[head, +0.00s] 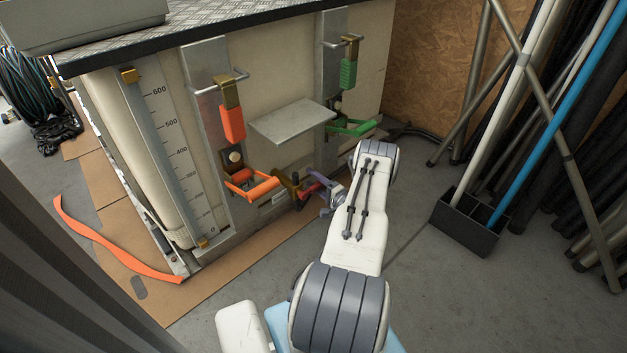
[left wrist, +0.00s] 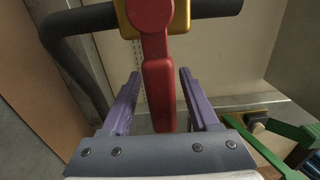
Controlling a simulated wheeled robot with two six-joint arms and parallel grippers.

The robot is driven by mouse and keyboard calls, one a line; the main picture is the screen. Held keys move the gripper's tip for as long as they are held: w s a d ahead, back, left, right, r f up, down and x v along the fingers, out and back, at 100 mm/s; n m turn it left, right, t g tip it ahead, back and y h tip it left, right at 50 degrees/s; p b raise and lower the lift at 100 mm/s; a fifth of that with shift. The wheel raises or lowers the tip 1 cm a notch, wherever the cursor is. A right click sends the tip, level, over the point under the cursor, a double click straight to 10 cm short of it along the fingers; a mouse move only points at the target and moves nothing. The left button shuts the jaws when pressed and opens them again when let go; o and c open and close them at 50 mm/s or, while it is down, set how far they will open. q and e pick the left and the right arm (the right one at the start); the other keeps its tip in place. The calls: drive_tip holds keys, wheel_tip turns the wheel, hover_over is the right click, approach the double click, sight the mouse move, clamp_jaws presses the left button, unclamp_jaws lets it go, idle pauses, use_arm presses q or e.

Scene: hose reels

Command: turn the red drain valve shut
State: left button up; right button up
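The red drain valve handle (left wrist: 159,90) hangs from a brass valve body (left wrist: 181,18) on a dark pipe in the left wrist view. In the head view the red handle (head: 311,188) shows small and partly hidden low on the tank front. My left gripper (head: 325,197) is at the valve. In the left wrist view its purple fingers (left wrist: 158,98) stand on either side of the red handle, with a narrow gap on each side. It is open. My right gripper is not in view.
An orange lever (head: 252,187) and a green lever (head: 352,127) sit on the tank's front (head: 275,80). A grey shelf (head: 292,121) juts out above the valve. A black rack (head: 470,222) with poles stands at right. An orange strap (head: 110,246) lies at left.

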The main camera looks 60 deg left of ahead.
use_arm(q)
drive_tip(key=shift+w+d, duration=0.1)
drive_tip(key=shift+w, duration=0.05)
drive_tip(key=p+v, duration=0.5)
drive_tip(key=v, duration=0.5)
drive_tip(key=shift+d, duration=0.2)
